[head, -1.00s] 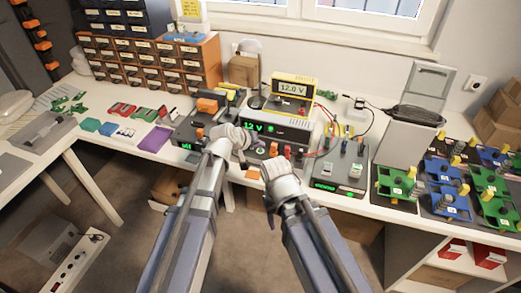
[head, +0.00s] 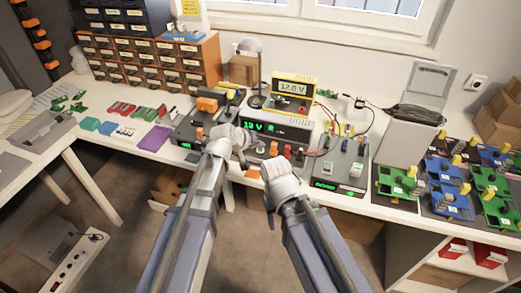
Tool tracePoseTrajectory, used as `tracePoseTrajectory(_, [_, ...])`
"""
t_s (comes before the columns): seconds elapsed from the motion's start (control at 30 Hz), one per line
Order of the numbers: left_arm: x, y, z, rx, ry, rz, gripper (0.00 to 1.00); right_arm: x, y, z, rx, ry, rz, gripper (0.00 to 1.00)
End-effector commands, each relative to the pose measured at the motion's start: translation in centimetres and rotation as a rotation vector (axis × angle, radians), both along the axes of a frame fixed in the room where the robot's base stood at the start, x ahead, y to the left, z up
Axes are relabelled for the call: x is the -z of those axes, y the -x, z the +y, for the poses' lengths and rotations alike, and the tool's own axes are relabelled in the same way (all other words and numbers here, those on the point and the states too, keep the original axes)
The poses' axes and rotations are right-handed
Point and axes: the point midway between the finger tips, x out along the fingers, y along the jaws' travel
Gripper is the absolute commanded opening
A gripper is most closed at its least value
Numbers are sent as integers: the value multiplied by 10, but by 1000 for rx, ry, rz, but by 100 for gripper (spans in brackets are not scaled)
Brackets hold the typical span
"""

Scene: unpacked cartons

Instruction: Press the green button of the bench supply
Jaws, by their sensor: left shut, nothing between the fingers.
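The bench supply (head: 290,133) is a dark box with a light top and a lit green "12 V" display (head: 254,126). It stands on the white bench, below and in front of a yellow meter. My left gripper (head: 247,148) is shut and empty, close in front of the left part of the supply's front panel. It covers some of that panel, and I cannot make out the green button clearly. Whether the fingertips touch the panel I cannot tell. My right gripper (head: 272,168) is just below the supply's front; its fingers are too unclear to judge.
The yellow meter (head: 293,88) reads 12.0 V. A grey box with knobs (head: 340,170) stands right of the supply, and a dark device with orange parts (head: 205,122) stands left. Red and black leads run nearby. Trays of green and blue parts (head: 445,185) fill the right.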

Motion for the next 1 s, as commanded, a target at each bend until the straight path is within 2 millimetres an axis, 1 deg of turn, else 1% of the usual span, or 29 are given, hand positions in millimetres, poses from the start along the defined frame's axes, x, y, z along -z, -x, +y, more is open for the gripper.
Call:
tracePoseTrajectory(0.07, [4,0,0,0,0,0,0,5,0,0,0,0,0,56])
tracePoseTrajectory(0.63, [6,0,0,0,0,0,0,6,0,0,0,0,0,56])
tracePoseTrajectory(0.83, [3,0,0,0,0,0,0,3,0,0,0,0,0,56])
tracePoseTrajectory(1.0, [-5,0,0,0,0,0,0,-5,0,0,0,0,0,56])
